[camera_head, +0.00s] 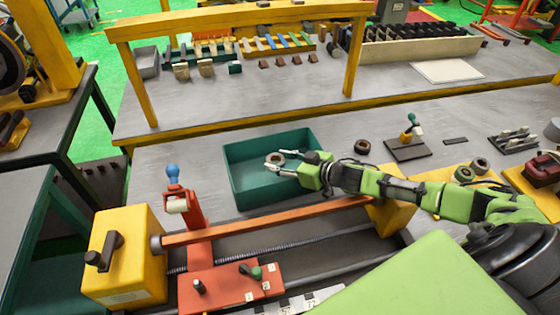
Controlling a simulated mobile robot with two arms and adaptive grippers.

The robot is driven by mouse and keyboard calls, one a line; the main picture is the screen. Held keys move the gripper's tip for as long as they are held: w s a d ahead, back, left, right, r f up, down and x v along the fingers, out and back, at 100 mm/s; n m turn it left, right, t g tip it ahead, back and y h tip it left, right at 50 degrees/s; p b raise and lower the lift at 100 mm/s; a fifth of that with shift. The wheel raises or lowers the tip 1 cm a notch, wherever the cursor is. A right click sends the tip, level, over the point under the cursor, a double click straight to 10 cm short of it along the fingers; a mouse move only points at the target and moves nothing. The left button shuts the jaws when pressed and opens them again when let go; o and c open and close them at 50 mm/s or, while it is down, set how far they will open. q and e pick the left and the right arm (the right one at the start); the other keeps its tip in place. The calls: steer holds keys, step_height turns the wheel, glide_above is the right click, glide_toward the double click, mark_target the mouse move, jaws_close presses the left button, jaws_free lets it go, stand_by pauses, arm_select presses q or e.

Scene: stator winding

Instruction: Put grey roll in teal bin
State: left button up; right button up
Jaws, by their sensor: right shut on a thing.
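The teal bin (240,188) stands on the grey bench left of the middle. My right gripper (279,162) reaches in from the right and is over the bin's inside. It is shut on a small grey roll (276,159), whose ring shape shows between the fingertips. The roll is within the bin's outline; whether it touches the bin's floor I cannot tell. My left gripper is not in view.
A brown roll (362,146) lies on the bench right of the bin. Two more rolls (480,164) (463,174) sit further right. A winding machine with an orange bar (260,222) stands in front of the bin. A yellow shelf frame (230,20) rises behind.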

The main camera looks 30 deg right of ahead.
steer(key=shift+s+f, duration=0.1)
steer(key=shift+f, duration=0.15)
steer(key=o, duration=1.1)
steer(key=shift+s+f, duration=0.1)
steer(key=shift+f, duration=0.1)
steer(key=shift+r+p, duration=0.3)
steer(key=shift+r, duration=0.1)
steer(key=r+b+v, duration=0.1)
steer(key=v, duration=0.6)
steer(key=shift+b, duration=0.35)
